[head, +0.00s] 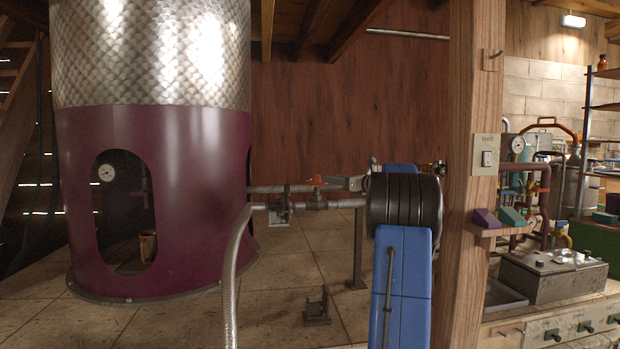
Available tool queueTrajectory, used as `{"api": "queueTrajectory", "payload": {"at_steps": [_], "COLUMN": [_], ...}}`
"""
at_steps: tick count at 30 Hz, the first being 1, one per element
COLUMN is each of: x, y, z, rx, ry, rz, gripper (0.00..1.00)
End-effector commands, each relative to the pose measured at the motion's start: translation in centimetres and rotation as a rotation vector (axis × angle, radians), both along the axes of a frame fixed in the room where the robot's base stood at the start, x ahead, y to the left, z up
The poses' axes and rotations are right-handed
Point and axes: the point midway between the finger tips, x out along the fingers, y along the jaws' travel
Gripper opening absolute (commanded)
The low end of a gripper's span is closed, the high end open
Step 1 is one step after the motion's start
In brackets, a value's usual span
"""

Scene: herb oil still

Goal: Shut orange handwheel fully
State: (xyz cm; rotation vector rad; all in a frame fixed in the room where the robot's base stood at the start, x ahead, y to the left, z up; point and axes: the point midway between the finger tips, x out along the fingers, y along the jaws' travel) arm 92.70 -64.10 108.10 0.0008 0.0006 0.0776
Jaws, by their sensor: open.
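A gap seems to lie between the fingertips and the wheel, but I cannot tell the depth. My blue arm with its black joint hides what is behind the gripper. How far the wheel is turned does not show.
The still (190,200), with a purple skirt and steel top, fills the left. A silver hose (231,280) rises to the pipes. A wooden post (473,150) stands close right of my arm. A bench with a grey box (552,278) is beyond it. The tiled floor in the middle is mostly clear.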

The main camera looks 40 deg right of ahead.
Motion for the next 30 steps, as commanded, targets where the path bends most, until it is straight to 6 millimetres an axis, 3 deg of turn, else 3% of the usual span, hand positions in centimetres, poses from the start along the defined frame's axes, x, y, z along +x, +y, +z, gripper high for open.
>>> {"api": "queueTrajectory", "payload": {"at_steps": [18,24,30], "x": [10.9,13.3,14.2], "y": [0.9,1.0,1.1], "z": [-0.1,0.0,0.0], "rx": [-0.001,-0.001,0.0], "ry": [0.0,0.0,-0.001], "rz": [0.001,0.0,0.0], "gripper": [0.46,0.46,0.46]}}
